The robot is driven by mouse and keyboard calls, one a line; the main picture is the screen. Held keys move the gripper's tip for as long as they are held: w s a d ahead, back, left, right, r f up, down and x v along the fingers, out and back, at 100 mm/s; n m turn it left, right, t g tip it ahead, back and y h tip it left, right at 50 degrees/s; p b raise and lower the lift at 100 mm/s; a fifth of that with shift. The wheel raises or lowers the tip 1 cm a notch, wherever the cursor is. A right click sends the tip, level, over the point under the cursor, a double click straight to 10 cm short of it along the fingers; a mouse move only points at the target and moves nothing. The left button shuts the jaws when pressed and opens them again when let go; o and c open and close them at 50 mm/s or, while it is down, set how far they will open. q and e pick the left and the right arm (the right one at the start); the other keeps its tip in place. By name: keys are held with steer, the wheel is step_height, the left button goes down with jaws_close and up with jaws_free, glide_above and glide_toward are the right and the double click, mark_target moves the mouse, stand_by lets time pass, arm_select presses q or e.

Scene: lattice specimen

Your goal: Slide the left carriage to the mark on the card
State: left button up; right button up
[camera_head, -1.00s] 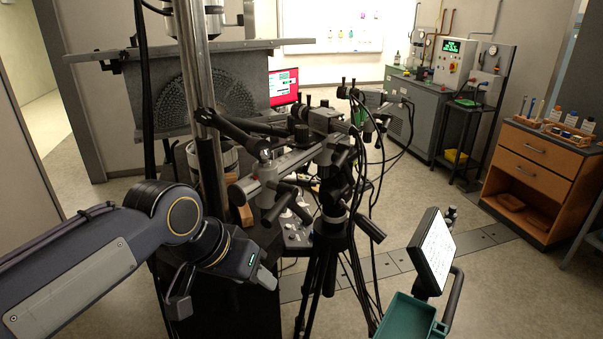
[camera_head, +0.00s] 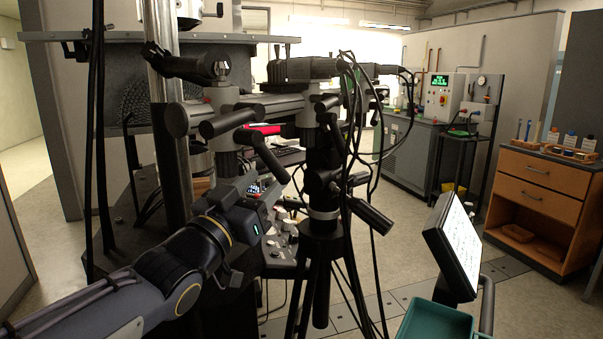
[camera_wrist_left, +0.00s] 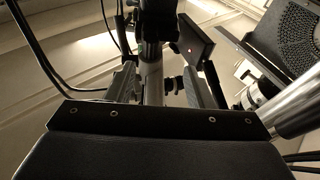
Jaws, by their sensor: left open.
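A grey block with a round post (camera_head: 228,155), which looks like the left carriage, sits at the rail's left end.
A thick metal column (camera_head: 167,75) and hanging black cables (camera_head: 95,150) stand left of the rail. Cables also loop down by the tripod. A teal tray (camera_head: 435,320) is at the lower right. A wooden cabinet (camera_head: 540,195) stands farther right, with open floor before it.

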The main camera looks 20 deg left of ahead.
mark_target(303, 143)
arm_select(q)
steer(key=shift+m+t+h, duration=0.3)
steer(key=shift+m+h, duration=0.2)
steer(key=shift+h, duration=0.2)
steer(key=x, duration=0.4)
steer(key=p+x, duration=0.1)
steer(key=x, duration=0.7)
steer(key=shift+w+d+r, duration=0.1)
steer(key=shift+d+r, duration=0.05)
steer(key=shift+d, duration=0.3)
arm_select(e)
steer(key=shift+r, duration=0.15)
arm_select(q)
jaws_close()
